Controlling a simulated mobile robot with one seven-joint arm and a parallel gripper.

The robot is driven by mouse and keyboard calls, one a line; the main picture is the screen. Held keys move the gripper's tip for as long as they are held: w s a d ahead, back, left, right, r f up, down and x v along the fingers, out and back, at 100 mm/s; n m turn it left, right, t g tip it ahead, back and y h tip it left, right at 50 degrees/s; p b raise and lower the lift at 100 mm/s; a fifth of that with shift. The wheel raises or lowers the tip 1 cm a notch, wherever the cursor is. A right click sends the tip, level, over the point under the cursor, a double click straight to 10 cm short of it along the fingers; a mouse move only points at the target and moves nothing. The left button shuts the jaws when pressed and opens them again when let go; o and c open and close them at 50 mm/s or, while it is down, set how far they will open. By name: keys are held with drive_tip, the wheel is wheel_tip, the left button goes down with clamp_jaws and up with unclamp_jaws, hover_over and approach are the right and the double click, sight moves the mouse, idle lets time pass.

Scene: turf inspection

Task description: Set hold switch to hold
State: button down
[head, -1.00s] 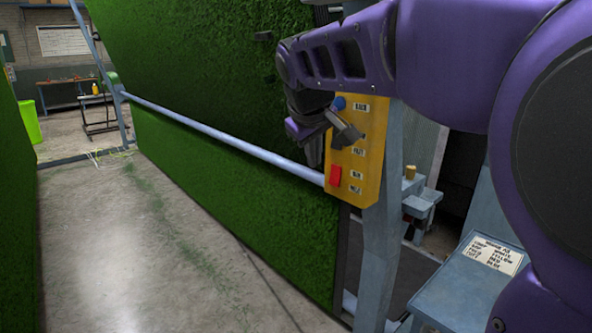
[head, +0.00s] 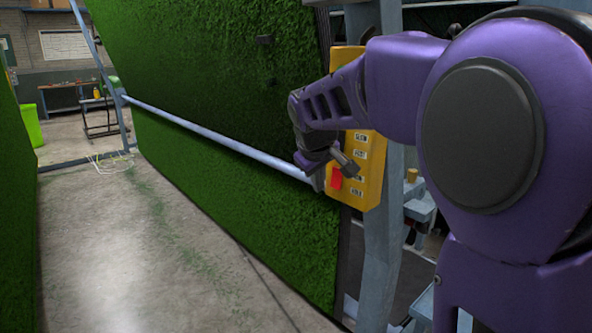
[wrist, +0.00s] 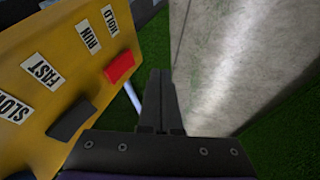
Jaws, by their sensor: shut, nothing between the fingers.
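A yellow control panel (head: 371,185) stands on a post at the turf wall's edge. In the wrist view the panel (wrist: 60,15) reads upside down: SLOW, FAST, RUN and HOLD. A red rocker switch (wrist: 120,67) sits beside the RUN (wrist: 88,36) and HOLD (wrist: 110,20) labels. The red switch (head: 336,179) also shows low on the panel in the head view. Which way it is tilted I cannot tell. My gripper (wrist: 158,76) is shut and empty, pointing down just beside the red switch. I cannot tell whether it touches.
A dark switch (wrist: 72,119) sits beside SLOW and FAST. A turf wall (head: 230,205) with a pale rail (head: 220,142) runs left of the panel. A grey post (head: 379,250) stands below it. Concrete floor (head: 110,240) is open at left.

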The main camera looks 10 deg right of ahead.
sight(333, 181)
drive_tip(key=shift+w+d+f, duration=0.4)
drive_tip(key=shift+w+d, duration=0.35)
drive_tip(key=shift+d, duration=0.1)
drive_tip(key=shift+w+d+f, duration=0.35)
drive_tip(key=shift+w+d, duration=0.4)
drive_tip(key=shift+d, duration=0.1)
drive_tip(key=shift+w+d+f+p, duration=0.1)
drive_tip(key=shift+w+d+p, duration=0.1)
drive_tip(key=shift+d+p, duration=0.1)
drive_tip(key=shift+r+p, duration=0.7)
drive_tip(key=shift+r, duration=0.15)
